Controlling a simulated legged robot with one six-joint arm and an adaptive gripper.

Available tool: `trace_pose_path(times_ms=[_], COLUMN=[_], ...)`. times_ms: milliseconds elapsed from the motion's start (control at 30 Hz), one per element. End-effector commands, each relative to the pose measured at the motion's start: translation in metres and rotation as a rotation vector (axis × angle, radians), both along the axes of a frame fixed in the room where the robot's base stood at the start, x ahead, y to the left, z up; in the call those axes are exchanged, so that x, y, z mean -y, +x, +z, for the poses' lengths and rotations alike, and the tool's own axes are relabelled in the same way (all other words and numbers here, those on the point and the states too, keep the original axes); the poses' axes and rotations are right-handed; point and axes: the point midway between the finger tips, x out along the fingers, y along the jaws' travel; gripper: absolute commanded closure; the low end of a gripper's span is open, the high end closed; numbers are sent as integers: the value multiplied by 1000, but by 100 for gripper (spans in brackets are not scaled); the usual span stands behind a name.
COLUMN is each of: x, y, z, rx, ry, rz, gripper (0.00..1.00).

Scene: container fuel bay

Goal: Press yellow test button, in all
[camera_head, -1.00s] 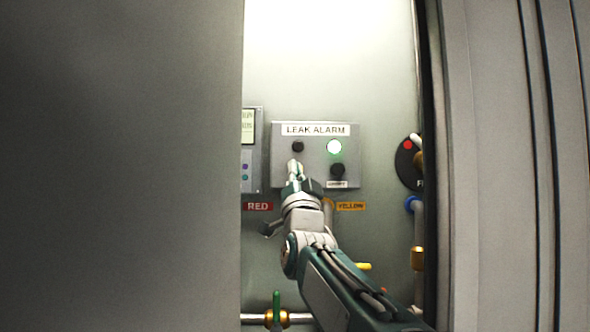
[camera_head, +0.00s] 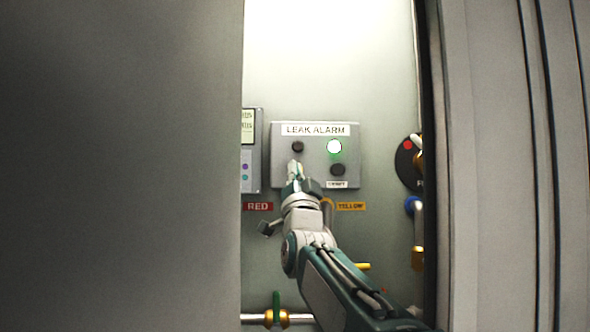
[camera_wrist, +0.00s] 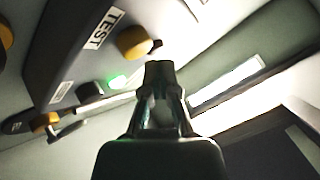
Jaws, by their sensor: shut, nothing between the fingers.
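The grey LEAK ALARM box (camera_head: 283,178) is on the back wall in the head view. My gripper (camera_head: 295,166) is in front of its lower left part and hides most of the test button there. In the wrist view the yellow round button (camera_wrist: 133,42) sticks out of the box face next to a TEST label (camera_wrist: 103,28). My gripper (camera_wrist: 159,70) is shut and empty, its tips just beside and below the yellow button in that picture. I cannot tell whether they touch.
The box has a lit green lamp (camera_head: 334,147), a dark lamp (camera_head: 298,147) and a black button (camera_head: 338,170). A grey display unit (camera_head: 251,180) is to its left, and a round dark gauge or sign (camera_head: 405,160) to its right. A brass-fitted pipe (camera_head: 300,318) runs below. Large grey panels flank the opening.

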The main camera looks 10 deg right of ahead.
Motion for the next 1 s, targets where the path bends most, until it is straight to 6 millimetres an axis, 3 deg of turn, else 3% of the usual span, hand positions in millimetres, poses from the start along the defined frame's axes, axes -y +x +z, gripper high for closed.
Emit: trace_pose_path(times_ms=[1000], x=[3], y=[7], z=[-1], rx=[0], ry=[0], rz=[0], gripper=[100])
